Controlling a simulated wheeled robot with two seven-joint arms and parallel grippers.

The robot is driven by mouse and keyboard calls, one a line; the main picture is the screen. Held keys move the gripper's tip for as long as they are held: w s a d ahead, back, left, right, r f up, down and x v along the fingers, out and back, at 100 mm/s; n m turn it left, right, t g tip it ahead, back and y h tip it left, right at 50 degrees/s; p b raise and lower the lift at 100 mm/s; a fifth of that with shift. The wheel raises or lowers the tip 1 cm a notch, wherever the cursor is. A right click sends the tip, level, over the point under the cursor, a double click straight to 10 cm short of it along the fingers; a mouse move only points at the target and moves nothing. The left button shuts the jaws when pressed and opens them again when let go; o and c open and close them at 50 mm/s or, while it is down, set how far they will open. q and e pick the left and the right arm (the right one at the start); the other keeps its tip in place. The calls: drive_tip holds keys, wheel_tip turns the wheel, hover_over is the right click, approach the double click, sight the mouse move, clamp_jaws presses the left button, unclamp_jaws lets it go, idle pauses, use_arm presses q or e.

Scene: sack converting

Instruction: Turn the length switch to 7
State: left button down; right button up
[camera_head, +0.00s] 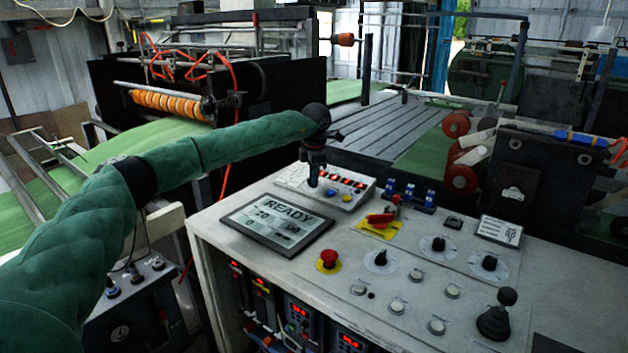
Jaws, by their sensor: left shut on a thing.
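My left arm reaches in from the left over the control desk (250,197). My left gripper (314,178) points down at the left part of a small grey box (345,200) with a red digit display and several buttons. It is shut on a small dark knob there, mostly hidden by the fingers. I cannot read the knob's setting or any label naming the length switch. Other black rotary knobs on pale round dials stand on the desk: one at the middle (380,258), one farther right (438,244) and one at the right (489,263). My right gripper is not in view.
A screen (277,224) reading READY lies left of the dials. A red mushroom button (328,259), a red switch on a yellow plate (379,222), blue switches (408,193) and a black joystick (494,322) stand up from the desk. Machinery with green sheet lies behind.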

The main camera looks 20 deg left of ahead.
use_arm(q)
drive_tip(key=shift+s+f+m, duration=0.1)
drive_tip(key=shift+f+m, duration=0.2)
drive_tip(key=shift+m, duration=0.3)
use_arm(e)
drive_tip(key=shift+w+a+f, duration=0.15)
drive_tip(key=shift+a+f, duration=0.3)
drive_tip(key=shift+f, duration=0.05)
use_arm(q)
drive_tip(key=c, duration=1.5)
unclamp_jaws()
drive_tip(key=shift+r, duration=0.1)
